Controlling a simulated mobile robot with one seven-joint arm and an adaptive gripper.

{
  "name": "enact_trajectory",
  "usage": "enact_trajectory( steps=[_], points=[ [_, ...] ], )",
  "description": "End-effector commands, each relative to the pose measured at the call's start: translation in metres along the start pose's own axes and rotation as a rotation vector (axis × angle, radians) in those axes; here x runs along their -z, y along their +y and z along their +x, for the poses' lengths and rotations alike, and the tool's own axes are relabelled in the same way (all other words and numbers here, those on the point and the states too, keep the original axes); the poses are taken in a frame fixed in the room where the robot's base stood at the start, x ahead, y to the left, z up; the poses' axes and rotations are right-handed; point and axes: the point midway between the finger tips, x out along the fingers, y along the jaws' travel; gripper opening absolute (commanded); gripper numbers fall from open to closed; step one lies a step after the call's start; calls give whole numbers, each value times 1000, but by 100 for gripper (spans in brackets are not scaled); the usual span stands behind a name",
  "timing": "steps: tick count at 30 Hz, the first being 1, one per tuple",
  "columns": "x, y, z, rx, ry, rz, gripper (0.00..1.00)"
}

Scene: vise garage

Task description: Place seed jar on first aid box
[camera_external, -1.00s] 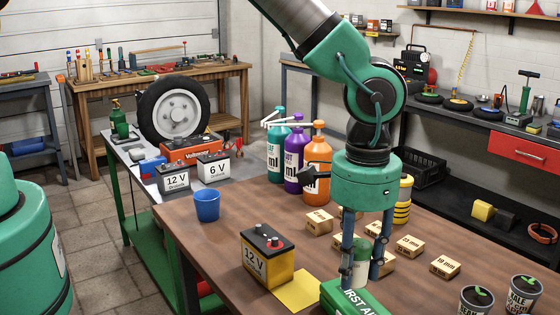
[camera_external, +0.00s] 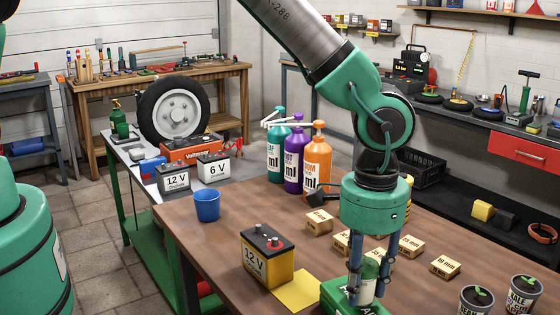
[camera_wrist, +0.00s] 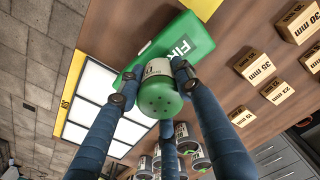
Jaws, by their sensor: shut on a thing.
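The seed jar (camera_external: 369,270) has a green lid and a pale label and is upright between my gripper's fingers. In the wrist view the jar (camera_wrist: 160,98) shows its lid with holes. My gripper (camera_external: 368,285) points down and is shut on the jar; its fingers (camera_wrist: 155,82) surround it in the wrist view. The green first aid box (camera_external: 335,296) lies on the table right below the jar, partly hidden by it and the fingers. The box (camera_wrist: 190,40) also shows in the wrist view behind the jar. I cannot tell whether the jar touches it.
A yellow 12 V battery (camera_external: 267,260) and a yellow sheet (camera_external: 299,290) are left of the box. Several wooden blocks (camera_external: 445,266) lie behind and right. Plant cans (camera_external: 476,300) stand at the front right. A blue cup (camera_external: 207,205) and bottles (camera_external: 317,165) are farther back.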

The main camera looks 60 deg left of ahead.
Motion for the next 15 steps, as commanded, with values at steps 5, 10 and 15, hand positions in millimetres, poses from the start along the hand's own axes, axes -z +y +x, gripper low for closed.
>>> enact_trajectory(
  steps=[5,10,15],
  points=[
    [0,0,0,0,1,0,9],
    [0,0,1,0,0,0,9],
    [0,0,6,0,0,0,9]
  ],
)
